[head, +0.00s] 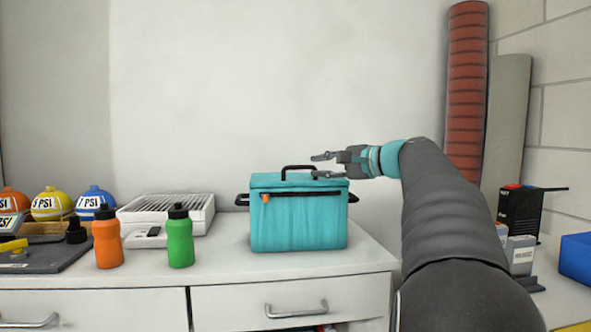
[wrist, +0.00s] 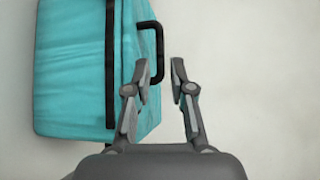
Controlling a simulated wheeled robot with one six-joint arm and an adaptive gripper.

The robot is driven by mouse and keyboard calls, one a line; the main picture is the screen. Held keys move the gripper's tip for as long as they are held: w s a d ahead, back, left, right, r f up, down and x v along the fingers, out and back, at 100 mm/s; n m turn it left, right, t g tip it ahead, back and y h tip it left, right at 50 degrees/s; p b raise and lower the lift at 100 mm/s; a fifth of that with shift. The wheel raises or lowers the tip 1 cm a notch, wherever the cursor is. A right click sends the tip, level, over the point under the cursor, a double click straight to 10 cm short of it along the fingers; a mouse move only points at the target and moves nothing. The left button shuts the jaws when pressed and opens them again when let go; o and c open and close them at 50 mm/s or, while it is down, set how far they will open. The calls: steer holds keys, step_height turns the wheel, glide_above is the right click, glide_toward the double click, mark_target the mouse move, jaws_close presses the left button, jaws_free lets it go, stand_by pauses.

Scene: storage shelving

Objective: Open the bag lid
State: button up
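The teal bag (head: 298,218) stands upright on the white counter, with its lid (head: 275,180) shut. A black handle (head: 298,168) arches over the lid, and an orange zipper pull (head: 265,198) hangs at the front left. My gripper (head: 318,166) is open at the bag's upper right, its fingers pointing left beside the handle. In the wrist view the bag (wrist: 72,70) lies to the left. The handle (wrist: 158,45) extends just ahead of the open fingers of my gripper (wrist: 160,74). The left finger overlaps the handle's near part; I cannot tell whether they touch.
A green bottle (head: 180,240) and an orange bottle (head: 107,242) stand left of the bag. A white slatted device (head: 165,212) is behind them. The counter (head: 225,262) has free room in front of the bag. A red-brown roll (head: 467,90) stands at right.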

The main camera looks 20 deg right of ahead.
mark_target(300, 167)
steer(key=x, duration=0.7)
steer(key=shift+w+a, duration=0.15)
steer(key=shift+w, duration=0.1)
jaws_close()
